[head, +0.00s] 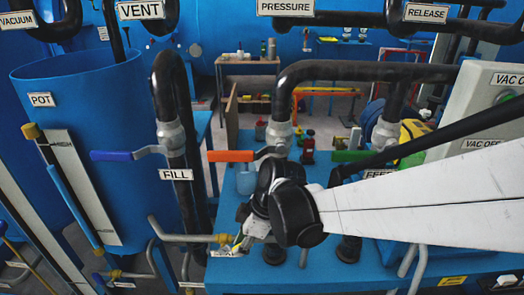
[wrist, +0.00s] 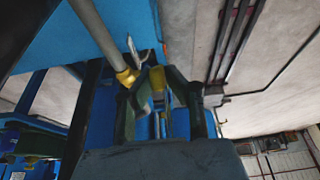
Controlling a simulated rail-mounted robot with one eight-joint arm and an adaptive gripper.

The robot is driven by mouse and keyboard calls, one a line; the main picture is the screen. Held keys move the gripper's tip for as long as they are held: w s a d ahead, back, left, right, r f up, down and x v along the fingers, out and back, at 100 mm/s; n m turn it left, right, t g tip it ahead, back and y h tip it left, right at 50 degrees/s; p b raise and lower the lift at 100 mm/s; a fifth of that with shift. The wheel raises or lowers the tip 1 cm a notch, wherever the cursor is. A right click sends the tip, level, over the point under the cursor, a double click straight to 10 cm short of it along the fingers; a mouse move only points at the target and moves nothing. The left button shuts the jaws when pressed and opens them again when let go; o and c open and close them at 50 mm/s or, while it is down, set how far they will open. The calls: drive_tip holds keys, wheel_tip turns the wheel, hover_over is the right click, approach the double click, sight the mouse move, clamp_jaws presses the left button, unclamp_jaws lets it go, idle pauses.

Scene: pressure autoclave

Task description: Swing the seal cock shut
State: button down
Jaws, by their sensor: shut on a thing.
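The seal cock shows as a small yellow fitting (head: 222,239) on a thin grey pipe, low in the middle of the head view. In the wrist view its yellow body (wrist: 127,77) sits on the end of a grey pipe, beside my gripper. My gripper (wrist: 158,95) is shut on a yellow-tipped lever (wrist: 157,78) between its two dark fingers. In the head view my gripper (head: 240,243) is at the right of the fitting, partly hidden by my wrist. A small label below it is partly covered and I cannot read it.
The blue pot (head: 90,160) stands at left. The FILL pipe (head: 170,100) with a blue lever (head: 112,156) rises near it. An orange lever (head: 230,156) and a green lever (head: 355,156) are behind my arm. Thin grey pipes (head: 190,238) run close around my gripper.

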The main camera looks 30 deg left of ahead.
drive_tip(key=shift+s+a, duration=0.1)
drive_tip(key=shift+a, duration=0.1)
drive_tip(key=c, duration=1.8)
unclamp_jaws()
drive_tip(key=shift+o, duration=0.2)
